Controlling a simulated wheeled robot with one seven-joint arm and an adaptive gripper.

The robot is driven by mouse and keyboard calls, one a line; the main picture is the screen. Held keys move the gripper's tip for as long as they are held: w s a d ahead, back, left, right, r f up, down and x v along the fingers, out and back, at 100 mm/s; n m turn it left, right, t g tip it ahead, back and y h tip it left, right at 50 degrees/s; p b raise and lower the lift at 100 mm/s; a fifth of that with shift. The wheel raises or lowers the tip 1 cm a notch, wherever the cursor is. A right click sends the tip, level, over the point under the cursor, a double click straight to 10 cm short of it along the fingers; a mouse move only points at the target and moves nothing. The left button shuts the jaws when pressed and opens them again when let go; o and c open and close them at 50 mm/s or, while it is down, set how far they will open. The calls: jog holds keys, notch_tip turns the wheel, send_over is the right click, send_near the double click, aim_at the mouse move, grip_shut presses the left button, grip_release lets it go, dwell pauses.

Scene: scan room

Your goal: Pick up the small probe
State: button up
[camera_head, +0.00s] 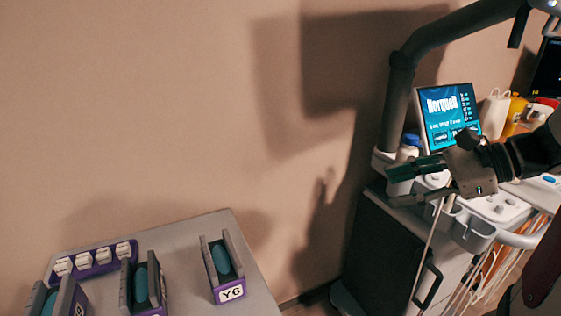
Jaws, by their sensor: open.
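My gripper (391,187) is at the right, in front of the ultrasound-like cart, with its two dark fingers apart and pointing left. I see nothing held between them. A small pale piece (449,203) with a cable hanging below it shows just under the gripper, at the cart's edge. It may be the small probe, but it is too small and partly covered to be sure. A white bottle with a blue cap (408,148) stands behind the upper finger.
The cart's screen (447,115) and white console (500,207) are close around my gripper, with several cables (490,275) hanging below. A grey table (215,240) at the lower left bears purple holders, one labelled Y6 (229,293). Bare wall lies left of the gripper.

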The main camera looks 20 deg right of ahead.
jog(key=s+d+f+m+t+h+b, duration=0.15)
jog(key=d+f+m+t+b, duration=0.3)
jog(key=d, duration=0.65)
jog(key=m+t+h+b, duration=0.2)
jog(key=m+t+h, duration=0.35)
jog(key=m, duration=0.25)
send_near(447, 199)
notch_tip(447, 199, up, 4)
jog(key=s+d, duration=0.2)
jog(key=s, duration=0.1)
jog(key=shift+w+a+f+b, duration=0.1)
jog(key=shift+w+a+b, duration=0.4)
jog(key=shift+w, duration=1.75)
jog(key=shift+w+a+f+b, duration=0.15)
jog(key=shift+w+b, duration=0.75)
jog(key=shift+w, duration=1.35)
jog(key=shift+w+a+f+b, duration=0.2)
jog(key=shift+w+b, duration=0.5)
jog(key=shift+w, duration=1.55)
jog(key=shift+r, duration=0.1)
grip_shut()
